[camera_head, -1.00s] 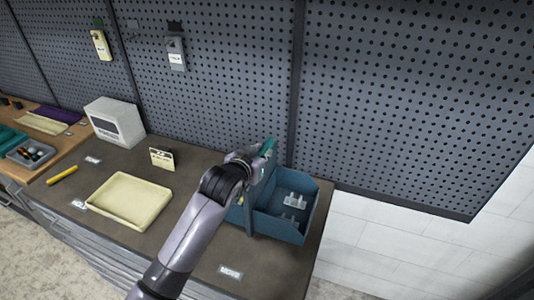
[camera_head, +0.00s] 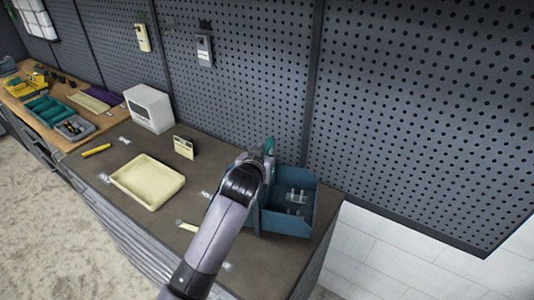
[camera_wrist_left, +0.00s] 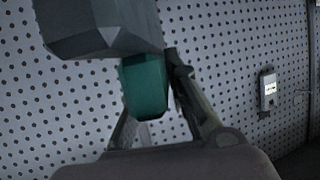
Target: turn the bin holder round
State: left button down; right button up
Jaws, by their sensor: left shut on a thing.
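The bin holder (camera_head: 288,222) is a blue open bin at the right end of the dark worktop, with small clear pieces inside. A teal grip (camera_head: 269,146) rises at its top. My left gripper (camera_head: 262,160) is at this grip, its arm reaching in from below and covering the holder's left part. In the left wrist view the gripper (camera_wrist_left: 155,100) is shut on the teal grip (camera_wrist_left: 146,88), with a grey-blue block above it. I cannot tell whether the holder touches the worktop. My right gripper is not in view.
A cream tray (camera_head: 148,181), a small yellow card stand (camera_head: 184,147) and a white box (camera_head: 150,108) stand left of the holder. A small light tool (camera_head: 187,226) lies near the arm. The pegboard (camera_head: 410,110) rises close behind. The worktop (camera_head: 338,208) ends just right of the holder.

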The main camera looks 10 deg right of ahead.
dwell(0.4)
pick_arm(q)
jog(key=c, duration=1.6)
grip_release()
jog(key=shift+o, duration=0.2)
jog(key=v, duration=1.2)
